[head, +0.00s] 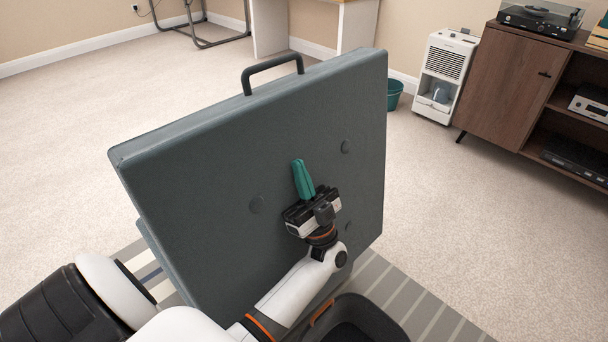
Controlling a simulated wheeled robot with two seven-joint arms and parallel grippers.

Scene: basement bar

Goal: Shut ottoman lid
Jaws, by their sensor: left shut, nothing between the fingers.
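The ottoman lid (200,170) is a large grey-green padded panel, raised steeply, with its broad buttoned face towards me. A dark handle (272,70) stands on its upper edge. A little of the ottoman body (155,245) shows past the lid's lower left edge; the lid hides the rest, and the inside is not visible. My left gripper (303,180) is in front of the lid's face, right of its middle, with its teal fingers together, pointing up and empty. I cannot tell whether the fingers touch the lid. My right gripper is not in view.
A striped rug (415,300) lies under the ottoman. A wooden cabinet (510,85), white appliance (446,75) and teal bin (395,95) stand behind right. Carpet is clear left and right.

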